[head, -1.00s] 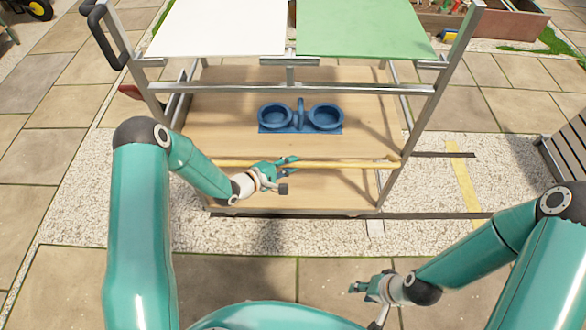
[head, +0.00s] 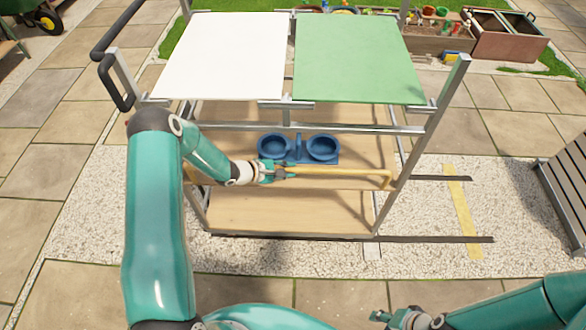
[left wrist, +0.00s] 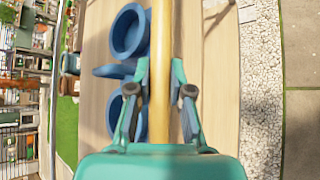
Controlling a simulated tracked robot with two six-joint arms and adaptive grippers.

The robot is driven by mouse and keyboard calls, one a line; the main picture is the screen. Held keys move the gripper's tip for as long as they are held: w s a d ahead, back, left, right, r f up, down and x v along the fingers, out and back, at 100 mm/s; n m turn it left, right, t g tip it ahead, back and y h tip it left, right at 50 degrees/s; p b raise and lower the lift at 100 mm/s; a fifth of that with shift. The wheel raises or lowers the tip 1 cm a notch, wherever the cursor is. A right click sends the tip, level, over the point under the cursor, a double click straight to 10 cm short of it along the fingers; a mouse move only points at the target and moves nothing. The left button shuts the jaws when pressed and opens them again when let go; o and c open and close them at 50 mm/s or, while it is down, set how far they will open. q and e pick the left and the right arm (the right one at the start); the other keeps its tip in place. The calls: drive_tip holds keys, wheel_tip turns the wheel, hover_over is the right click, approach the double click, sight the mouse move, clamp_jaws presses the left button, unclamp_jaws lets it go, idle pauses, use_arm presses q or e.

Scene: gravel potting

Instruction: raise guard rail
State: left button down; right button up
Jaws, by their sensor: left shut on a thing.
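The guard rail (head: 340,171) is a yellow bar along the front of the cart's middle wooden shelf (head: 225,160). Its right end bends down to the shelf's front edge. My left gripper (head: 280,172) is shut on the rail near its middle and hides part of it. In the left wrist view the rail (left wrist: 161,40) runs between the fingers (left wrist: 160,80). My right gripper (head: 382,316) is at the bottom edge, away from the cart, too small and cut off to tell its jaws.
A blue holder with two round cups (head: 298,150) stands on the shelf just behind the rail. A white panel (head: 222,55) and a green panel (head: 355,58) lie on top of the cart. A slatted bench (head: 565,185) is at the right. The lower shelf (head: 290,210) is empty.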

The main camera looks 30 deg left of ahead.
use_arm(q)
drive_tip(key=shift+w+a+r, duration=0.1)
drive_tip(key=shift+w+a, duration=0.2)
drive_tip(key=shift+a, duration=0.2)
drive_tip(key=c, duration=1.1)
unclamp_jaws()
drive_tip(key=shift+o, duration=0.2)
drive_tip(key=shift+d, duration=0.15)
drive_tip(key=v, duration=1.2)
drive_tip(key=shift+w+d, duration=0.15)
